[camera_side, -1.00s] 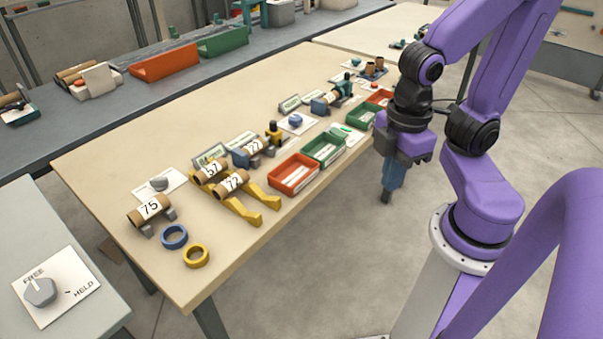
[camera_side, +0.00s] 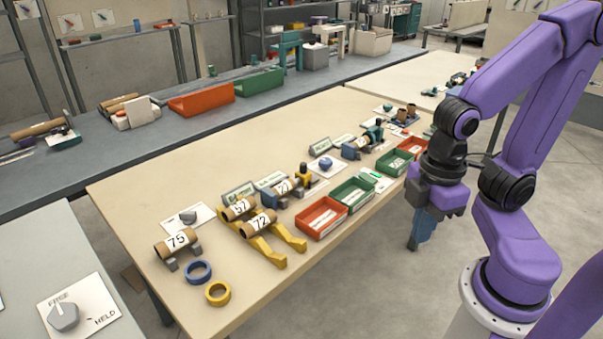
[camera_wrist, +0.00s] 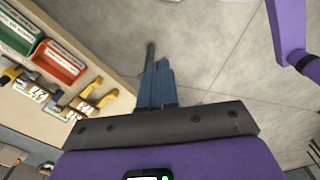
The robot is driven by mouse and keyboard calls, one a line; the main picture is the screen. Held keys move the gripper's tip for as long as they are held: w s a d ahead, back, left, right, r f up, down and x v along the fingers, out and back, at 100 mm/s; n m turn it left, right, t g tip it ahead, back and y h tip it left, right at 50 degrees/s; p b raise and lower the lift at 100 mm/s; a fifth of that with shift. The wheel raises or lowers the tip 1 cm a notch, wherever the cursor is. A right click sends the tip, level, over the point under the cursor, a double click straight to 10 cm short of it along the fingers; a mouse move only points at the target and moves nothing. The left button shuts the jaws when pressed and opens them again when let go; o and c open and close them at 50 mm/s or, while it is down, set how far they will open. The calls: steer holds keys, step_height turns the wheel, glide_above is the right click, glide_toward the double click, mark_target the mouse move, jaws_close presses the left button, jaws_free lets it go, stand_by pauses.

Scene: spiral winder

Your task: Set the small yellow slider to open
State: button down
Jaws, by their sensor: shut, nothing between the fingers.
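I cannot make out a small yellow slider for certain in either view. A small yellow upright piece with a dark top (camera_side: 303,172) stands behind the red bin in the side view, at the end of a tube on a blue holder; I cannot tell whether it slides. My gripper (camera_side: 414,246) has blue fingers pointing down, beyond the table's front right edge and over the floor. In the wrist view the fingers (camera_wrist: 156,68) are together and empty, with bare floor beyond them.
The wooden table (camera_side: 130,195) holds numbered tubes on stands, a yellow forked cradle (camera_side: 270,252), a blue ring (camera_side: 198,271), a yellow ring (camera_side: 218,293), a red bin (camera_side: 321,218) and green bins. A FREE/HELD knob (camera_side: 64,316) is at lower left. Floor around my gripper is clear.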

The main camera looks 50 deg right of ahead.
stand_by(0.3)
steer(key=c, duration=1.5)
jaws_free()
steer(key=o, duration=0.5)
steer(key=shift+w+a+r, duration=0.1)
steer(key=shift+w+a, duration=0.1)
steer(key=shift+w, duration=0.1)
steer(key=shift+o, duration=0.3)
steer(key=w+a+r+m, duration=0.1)
steer(key=w+a+m, duration=0.1)
steer(key=w, duration=0.4)
steer(key=w+a+r+m, duration=0.2)
steer(key=w+m, duration=0.3)
steer(key=w, duration=0.1)
steer(key=shift+a, duration=0.25)
steer(key=w+r+m, duration=0.1)
steer(key=w+m, duration=0.4)
steer(key=w, duration=0.5)
steer(key=m, duration=1.9)
glide_above(304, 164)
step_height(304, 164, down, 4)
step_height(304, 164, down, 17)
steer(key=shift+w+r, duration=0.1)
steer(key=shift+w, duration=0.05)
